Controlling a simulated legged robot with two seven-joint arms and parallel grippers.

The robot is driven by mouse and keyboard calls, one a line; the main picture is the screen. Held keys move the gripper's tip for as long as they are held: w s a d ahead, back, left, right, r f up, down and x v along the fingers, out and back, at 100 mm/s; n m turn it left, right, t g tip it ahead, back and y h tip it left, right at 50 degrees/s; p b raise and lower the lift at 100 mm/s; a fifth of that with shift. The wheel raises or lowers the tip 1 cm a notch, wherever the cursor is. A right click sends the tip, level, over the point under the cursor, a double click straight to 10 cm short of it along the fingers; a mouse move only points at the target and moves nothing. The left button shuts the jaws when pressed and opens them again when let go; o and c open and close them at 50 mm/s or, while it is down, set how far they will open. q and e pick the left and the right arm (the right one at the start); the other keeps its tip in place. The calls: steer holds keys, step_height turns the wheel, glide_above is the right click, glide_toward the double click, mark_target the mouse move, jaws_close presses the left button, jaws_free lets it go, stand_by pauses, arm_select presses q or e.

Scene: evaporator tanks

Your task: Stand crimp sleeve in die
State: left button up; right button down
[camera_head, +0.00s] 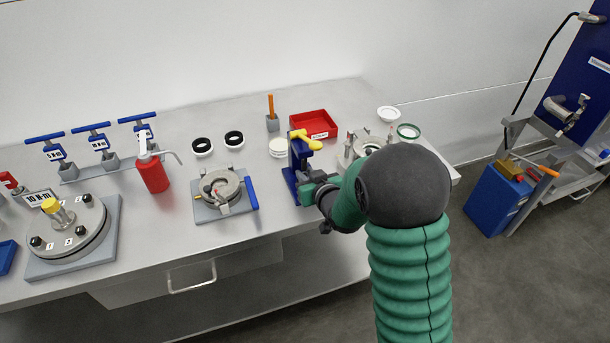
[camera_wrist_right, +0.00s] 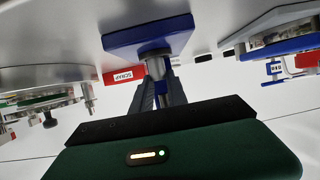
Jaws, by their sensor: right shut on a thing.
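The blue press (camera_head: 294,176) with a yellow handle (camera_head: 305,139) stands upright near the bench's front edge. My right gripper (camera_head: 309,187) is low beside it, at its right. In the right wrist view, which looks upside down, the gripper's fingers (camera_wrist_right: 158,92) are shut on a small grey cylinder (camera_wrist_right: 155,66), apparently the crimp sleeve. The cylinder's far end is at or very close to the blue base plate (camera_wrist_right: 150,34). I cannot make out the die separately, nor whether the sleeve is seated in it. My left gripper is not in view.
A red scrap tray (camera_head: 313,124) lies behind the press. A round clamp fixture (camera_head: 222,190) on a grey plate is at its left, with a red bottle (camera_head: 152,174) beyond. My right arm covers part of the flanged tank fitting (camera_head: 368,145) at right.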

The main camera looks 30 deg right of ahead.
steer(key=shift+f, duration=0.25)
stand_by(0.4)
steer(key=c, duration=1.2)
jaws_free()
steer(key=shift+c, duration=0.2)
steer(key=shift+s+d, duration=0.1)
steer(key=shift+s+d, duration=0.4)
steer(key=shift+s, duration=1)
steer(key=shift+s+d, duration=0.35)
steer(key=shift+s, duration=1.1)
steer(key=shift+s+d, duration=0.4)
steer(key=shift+s, duration=1)
